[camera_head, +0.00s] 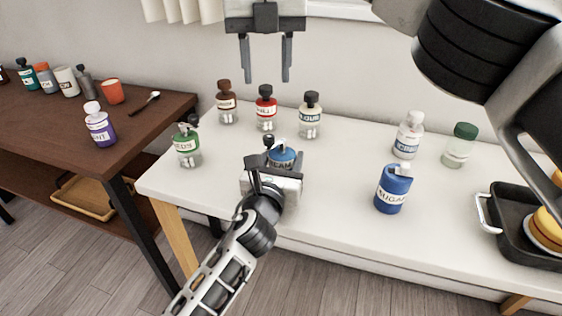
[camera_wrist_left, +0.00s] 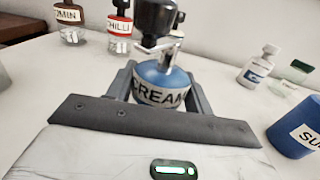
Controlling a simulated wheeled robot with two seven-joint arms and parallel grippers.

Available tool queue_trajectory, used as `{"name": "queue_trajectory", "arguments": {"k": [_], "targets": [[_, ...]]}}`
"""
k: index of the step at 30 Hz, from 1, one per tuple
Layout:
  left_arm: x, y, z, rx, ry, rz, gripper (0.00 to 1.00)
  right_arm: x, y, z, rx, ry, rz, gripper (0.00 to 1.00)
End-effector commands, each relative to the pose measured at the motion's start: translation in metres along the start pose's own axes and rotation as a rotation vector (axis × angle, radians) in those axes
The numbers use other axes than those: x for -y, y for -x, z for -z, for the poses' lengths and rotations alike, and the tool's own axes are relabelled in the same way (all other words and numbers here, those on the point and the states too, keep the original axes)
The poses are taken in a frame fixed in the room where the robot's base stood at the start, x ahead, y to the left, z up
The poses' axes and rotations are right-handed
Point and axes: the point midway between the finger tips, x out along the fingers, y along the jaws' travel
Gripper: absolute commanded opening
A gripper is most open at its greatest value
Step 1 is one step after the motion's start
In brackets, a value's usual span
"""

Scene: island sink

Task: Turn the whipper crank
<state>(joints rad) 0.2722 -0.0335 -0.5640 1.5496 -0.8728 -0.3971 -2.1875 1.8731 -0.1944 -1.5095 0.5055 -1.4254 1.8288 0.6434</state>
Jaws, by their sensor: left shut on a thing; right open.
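The blue whipper (camera_head: 284,157) labelled CREAM stands on the white table, partly hidden by my left gripper in the head view. In the left wrist view the whipper (camera_wrist_left: 163,84) has a metal top with a black crank knob (camera_wrist_left: 157,16). My left gripper (camera_wrist_left: 160,92) is shut around the whipper's body, one finger on each side. In the head view my left gripper (camera_head: 274,168) reaches it from the front. My right gripper (camera_head: 266,79) is open and empty, fingers pointing down, above and behind the whipper, apart from it.
Brown (camera_head: 227,103), red (camera_head: 265,108) and cream-labelled (camera_head: 310,116) bottles stand behind the whipper. A green-labelled bottle (camera_head: 187,146) stands left; a blue sugar jar (camera_head: 393,190) stands right. A black tray (camera_head: 508,226) lies far right. A brown table (camera_head: 150,118) adjoins at left.

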Motion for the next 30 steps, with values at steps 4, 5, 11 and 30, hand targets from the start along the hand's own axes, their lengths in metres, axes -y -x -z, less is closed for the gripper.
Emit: {"name": "queue_trajectory", "arguments": {"k": [4,5,11,30], "targets": [[0.000,0.000,0.000,0.000,0.000,0.000,0.26,0.000,0.000,0.000,-0.001,0.093,0.000,0.43],[0.000,0.000,0.000,0.000,0.000,0.000,0.26,0.000,-0.001,0.000,-0.001,0.134,0.000,0.43],[0.000,0.000,0.000,0.000,0.000,0.000,0.26,0.000,-0.001,0.000,-0.001,0.559,-0.001,0.43],[0.000,0.000,0.000,0.000,0.000,0.000,0.26,0.001,-0.019,-0.001,-0.004,1.346,-0.001,0.43]]}}
